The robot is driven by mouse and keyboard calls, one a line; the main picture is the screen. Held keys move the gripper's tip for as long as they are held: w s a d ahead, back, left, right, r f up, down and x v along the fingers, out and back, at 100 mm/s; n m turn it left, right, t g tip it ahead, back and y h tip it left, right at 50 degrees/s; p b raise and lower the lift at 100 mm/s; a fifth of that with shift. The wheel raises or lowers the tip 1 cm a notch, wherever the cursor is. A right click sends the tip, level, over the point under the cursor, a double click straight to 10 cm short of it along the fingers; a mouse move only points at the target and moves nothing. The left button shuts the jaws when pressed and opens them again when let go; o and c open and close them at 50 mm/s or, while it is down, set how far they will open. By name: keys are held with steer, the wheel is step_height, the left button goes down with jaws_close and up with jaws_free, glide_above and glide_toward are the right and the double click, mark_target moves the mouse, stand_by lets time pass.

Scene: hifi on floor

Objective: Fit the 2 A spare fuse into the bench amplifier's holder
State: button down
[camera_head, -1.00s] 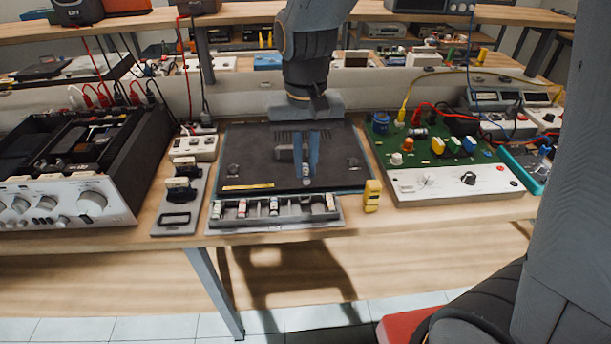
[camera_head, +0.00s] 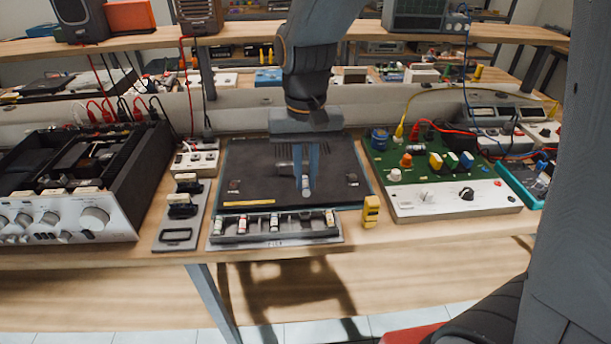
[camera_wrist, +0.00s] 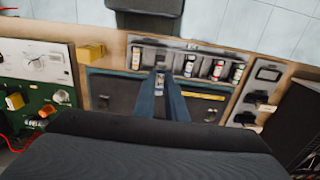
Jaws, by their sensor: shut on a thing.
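My gripper (camera_head: 306,190) points down over the dark mat (camera_head: 250,165), its two blue-grey fingers nearly together. It is shut on a small pale fuse (camera_head: 306,183), which shows only as a short end between the tips. In the wrist view the fingertips (camera_wrist: 160,76) are close to the fuse tray. The grey fuse tray (camera_head: 275,238) lies at the mat's front edge and holds several fuses in slots. The open black amplifier (camera_head: 120,170) with a silver knobbed front stands at the left. I cannot make out its fuse holder. The fuse's rating is too small to read.
A grey plate with black holders (camera_head: 180,215) lies between amplifier and tray. A yellow block (camera_head: 371,211) stands right of the tray. A green circuit board unit (camera_head: 430,165) stands at the right. Red and black leads (camera_head: 105,112) rise behind the amplifier. A shelf crosses the back.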

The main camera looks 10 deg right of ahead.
mark_target(306, 183)
steer(key=shift+r+p, duration=2.85)
steer(key=shift+r, duration=0.3)
